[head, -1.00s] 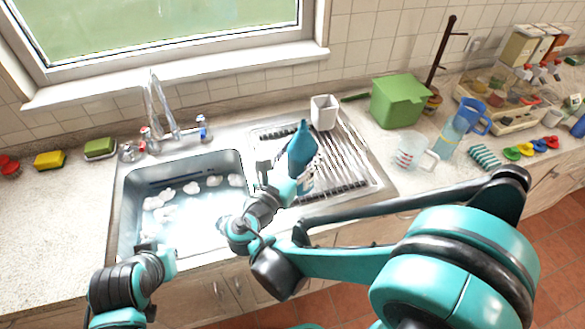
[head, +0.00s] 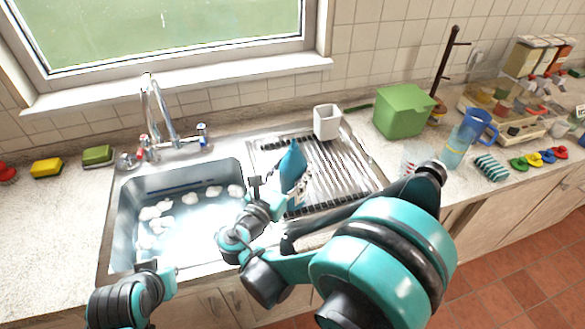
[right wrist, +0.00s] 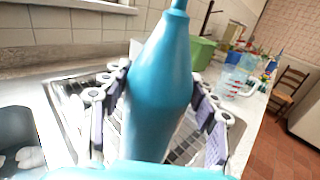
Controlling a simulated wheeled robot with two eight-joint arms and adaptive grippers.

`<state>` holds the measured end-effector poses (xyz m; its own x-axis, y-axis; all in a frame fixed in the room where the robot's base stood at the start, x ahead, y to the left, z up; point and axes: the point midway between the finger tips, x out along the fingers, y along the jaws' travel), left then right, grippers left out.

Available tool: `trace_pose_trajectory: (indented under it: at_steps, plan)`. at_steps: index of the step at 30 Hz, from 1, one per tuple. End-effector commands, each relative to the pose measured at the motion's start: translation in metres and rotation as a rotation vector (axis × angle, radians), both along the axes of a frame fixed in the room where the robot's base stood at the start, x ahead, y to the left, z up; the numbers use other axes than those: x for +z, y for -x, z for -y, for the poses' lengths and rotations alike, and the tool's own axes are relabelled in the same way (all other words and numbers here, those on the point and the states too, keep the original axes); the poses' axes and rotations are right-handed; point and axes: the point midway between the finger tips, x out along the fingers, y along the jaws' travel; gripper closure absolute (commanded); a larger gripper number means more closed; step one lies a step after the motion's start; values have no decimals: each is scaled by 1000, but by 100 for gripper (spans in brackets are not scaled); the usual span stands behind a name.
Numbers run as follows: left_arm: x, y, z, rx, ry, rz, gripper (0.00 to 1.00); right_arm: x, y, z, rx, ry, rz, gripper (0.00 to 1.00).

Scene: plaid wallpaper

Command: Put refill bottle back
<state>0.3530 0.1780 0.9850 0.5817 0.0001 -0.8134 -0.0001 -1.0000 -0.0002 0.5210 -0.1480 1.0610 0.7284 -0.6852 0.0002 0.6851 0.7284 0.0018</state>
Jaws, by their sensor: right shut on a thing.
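The refill bottle, a blue-teal bottle with a narrow tapered top (head: 293,166), is held above the ribbed drainboard right of the sink. In the right wrist view the bottle (right wrist: 160,85) fills the middle, with its nozzle at the top edge and its lower part cut off. My right gripper (head: 280,192) is shut on it; its fingers (right wrist: 160,112) lie on both sides of the bottle. Whether the bottle touches the drainboard cannot be told. My left gripper (head: 165,272) is low at the sink's front edge, and its jaw opening is unclear.
The sink (head: 125,215) holds water and white foam. A white cup (head: 327,121) stands behind the drainboard (head: 350,165). Sponges (head: 46,168) lie left; the left counter front is clear.

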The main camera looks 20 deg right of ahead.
Motion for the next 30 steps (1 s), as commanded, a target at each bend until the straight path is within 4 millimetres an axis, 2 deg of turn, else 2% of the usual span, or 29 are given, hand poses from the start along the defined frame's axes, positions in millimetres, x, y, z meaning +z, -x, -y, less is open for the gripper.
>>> trace_pose_trajectory:
  at_steps: [1,3,16,30]
  plan:
    - [-3,0,0,0,0,0,100,-3,0,0,0,0,0,38]
    - [-1,0,0,0,0,0,100,-1,0,0,0,0,0,20]
    - [4,0,0,0,0,0,100,3,2,-3,2,0,0,20]
    - [18,0,0,0,0,0,100,3,71,-69,5,0,0,20]
